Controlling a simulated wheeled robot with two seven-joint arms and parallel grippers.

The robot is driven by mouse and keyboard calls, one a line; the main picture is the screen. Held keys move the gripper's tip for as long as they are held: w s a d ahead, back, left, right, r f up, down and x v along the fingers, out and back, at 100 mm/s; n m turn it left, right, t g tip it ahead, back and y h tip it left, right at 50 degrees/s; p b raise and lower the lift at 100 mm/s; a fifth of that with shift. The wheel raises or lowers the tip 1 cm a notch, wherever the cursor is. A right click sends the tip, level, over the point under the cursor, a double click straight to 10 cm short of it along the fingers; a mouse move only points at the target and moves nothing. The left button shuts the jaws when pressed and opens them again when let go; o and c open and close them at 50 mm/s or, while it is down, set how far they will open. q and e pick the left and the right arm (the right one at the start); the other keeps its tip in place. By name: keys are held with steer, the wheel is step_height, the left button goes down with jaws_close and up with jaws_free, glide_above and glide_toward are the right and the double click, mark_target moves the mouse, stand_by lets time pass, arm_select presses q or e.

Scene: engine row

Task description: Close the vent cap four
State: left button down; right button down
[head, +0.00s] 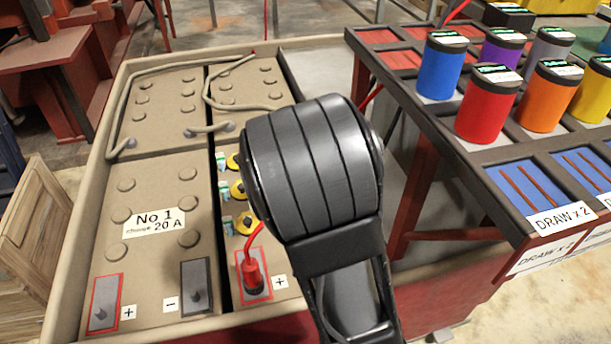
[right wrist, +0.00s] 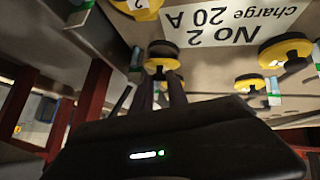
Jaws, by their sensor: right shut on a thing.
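A row of yellow vent caps (head: 238,190) sits on the right-hand battery in the head view, with small tags beside them. My right arm hides the rest of that battery's top. In the right wrist view, my right gripper (right wrist: 163,78) is shut on a yellow vent cap (right wrist: 162,62) beside the No 2 label (right wrist: 235,28). The number of this cap cannot be read. My left gripper is not in view.
The No 1 battery (head: 155,190) is at the left in a beige-rimmed tray (head: 93,200). A red clamp (head: 252,272) with a cable is on a terminal near the front. A rack (head: 400,95) with coloured cans (head: 487,103) stands close at the right.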

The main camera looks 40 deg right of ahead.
steer(key=b, duration=0.1)
steer(key=f+t+h+b, duration=0.1)
steer(key=b, duration=0.1)
steer(key=shift+s+a+f, duration=0.15)
steer(key=shift+s+f, duration=0.05)
steer(key=shift+s, duration=0.2)
steer(key=shift+s+a+f+t+b, duration=0.1)
steer(key=shift+s+t+b, duration=0.1)
steer(key=shift+t+b, duration=0.3)
steer(key=shift+s+a+f+m+t+h, duration=0.15)
steer(key=shift+m+t+h, duration=0.15)
steer(key=shift+t+h, duration=0.15)
steer(key=c, duration=1.6)
jaws_free()
